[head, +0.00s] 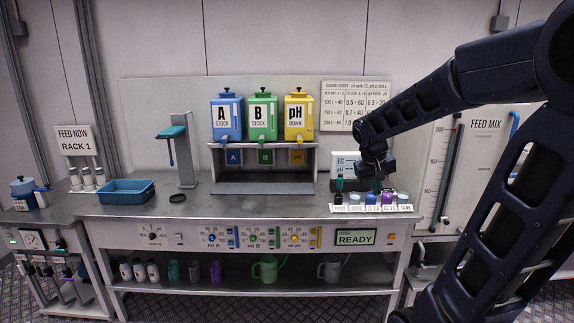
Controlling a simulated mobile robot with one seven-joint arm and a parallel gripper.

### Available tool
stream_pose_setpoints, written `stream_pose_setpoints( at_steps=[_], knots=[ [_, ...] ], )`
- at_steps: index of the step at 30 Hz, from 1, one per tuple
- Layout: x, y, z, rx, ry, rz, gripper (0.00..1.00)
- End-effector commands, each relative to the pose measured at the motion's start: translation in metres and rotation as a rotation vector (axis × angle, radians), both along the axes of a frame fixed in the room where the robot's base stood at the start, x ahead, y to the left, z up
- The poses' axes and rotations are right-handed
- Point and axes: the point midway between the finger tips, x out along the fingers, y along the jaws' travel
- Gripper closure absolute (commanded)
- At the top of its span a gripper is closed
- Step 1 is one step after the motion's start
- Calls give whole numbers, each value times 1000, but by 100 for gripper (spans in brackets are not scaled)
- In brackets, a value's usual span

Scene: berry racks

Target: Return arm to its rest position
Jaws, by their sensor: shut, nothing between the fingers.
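My gripper (376,170) hangs at the end of my dark arm, which reaches in from the right side of the head view. It is shut and empty. It is over the right part of the steel bench (290,203), in front of the EC meter box (345,165), and partly covers it. Just below it is a row of small capped containers (371,198) with white labels. The gripper is small in view, and I cannot tell whether it touches any of them.
A blue tray (126,192) and a grey stand (187,150) are on the left of the bench. Stock tanks A (227,118), B (262,118) and pH (298,118) sit on a central shelf. The front middle of the bench is clear. A feed mix tank (486,165) stands behind my arm.

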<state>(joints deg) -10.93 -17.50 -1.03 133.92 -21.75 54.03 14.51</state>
Motion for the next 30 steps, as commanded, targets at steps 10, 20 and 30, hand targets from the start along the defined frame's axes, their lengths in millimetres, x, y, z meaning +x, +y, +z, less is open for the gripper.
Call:
stream_pose_setpoints(
  at_steps=[10,20,30],
  knots=[
    [-84,-11,18,155,-75,-45,100],
    [-141,-7,21,270,-153,-59,100],
    [-152,-5,19,294,-169,-59,100]
  ],
)
